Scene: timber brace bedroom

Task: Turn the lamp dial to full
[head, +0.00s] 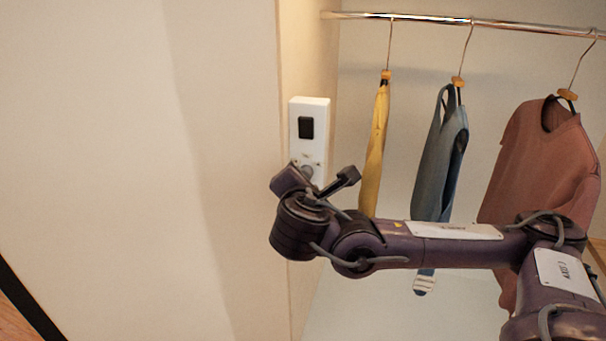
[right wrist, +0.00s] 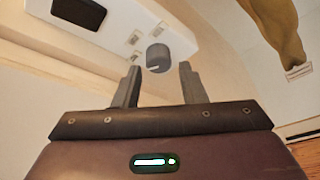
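A white wall panel (head: 310,108) is fixed on the edge of the wardrobe wall, with a black square switch (head: 306,128) in its upper part. The grey lamp dial (right wrist: 158,57) shows in the right wrist view, a round knob with a pale mark line. In the head view my right gripper (head: 322,178) is at the panel's lower end and partly covers the dial. In the right wrist view my right gripper (right wrist: 158,84) is open, with its fingers apart and the dial just beyond the gap between the tips. My left gripper is in neither view.
Yellow (head: 376,150), blue (head: 440,160) and rust-red (head: 545,155) clothes hang from a metal rail (head: 470,22) to the right, behind my right arm. Small marks (right wrist: 134,38) are printed around the dial. The pale wall (head: 110,150) at left is clear.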

